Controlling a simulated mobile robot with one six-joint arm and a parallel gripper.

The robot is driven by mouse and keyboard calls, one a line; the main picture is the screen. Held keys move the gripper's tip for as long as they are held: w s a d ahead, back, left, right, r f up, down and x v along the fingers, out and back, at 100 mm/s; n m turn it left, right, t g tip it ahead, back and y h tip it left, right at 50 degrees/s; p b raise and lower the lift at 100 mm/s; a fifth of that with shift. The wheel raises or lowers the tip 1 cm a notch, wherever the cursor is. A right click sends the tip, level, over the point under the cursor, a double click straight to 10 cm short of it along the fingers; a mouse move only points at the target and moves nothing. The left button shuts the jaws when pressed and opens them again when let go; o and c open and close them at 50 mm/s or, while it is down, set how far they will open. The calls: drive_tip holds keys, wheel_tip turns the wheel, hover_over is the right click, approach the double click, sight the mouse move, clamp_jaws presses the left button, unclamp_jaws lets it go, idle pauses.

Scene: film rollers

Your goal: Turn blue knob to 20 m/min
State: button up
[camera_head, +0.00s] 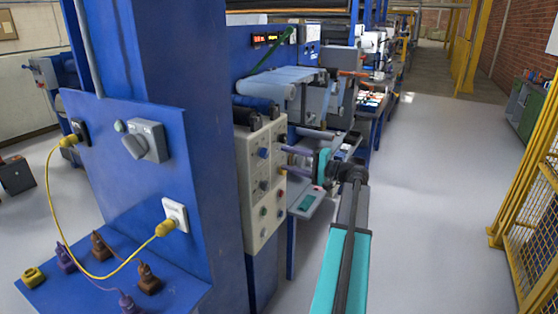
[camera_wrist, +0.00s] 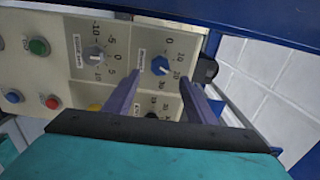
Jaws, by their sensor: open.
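The blue knob (camera_wrist: 160,66) sits on a beige control panel (camera_wrist: 125,45), with a printed scale beside it showing 0, 10 and higher numbers. Which mark it points at is too small to tell. In the head view the panel (camera_head: 246,190) stands upright on the blue machine, with a blue knob (camera_head: 264,153) near its upper part. My gripper (camera_head: 284,160) is open in front of the panel, its purple fingers pointing at it. In the wrist view the gripper's fingers (camera_wrist: 160,84) spread either side of the blue knob, apart from it. Nothing is held.
A grey knob (camera_wrist: 95,56) with its own scale is left of the blue knob. A green button (camera_wrist: 39,46) and a red button (camera_wrist: 52,102) are further left. A black knob (camera_head: 278,139) is near the panel's right edge. Open floor (camera_head: 430,170) lies to the right.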

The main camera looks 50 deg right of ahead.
drive_tip(key=b+v, duration=0.1)
drive_tip(key=v, duration=0.5)
drive_tip(key=shift+s, duration=0.3)
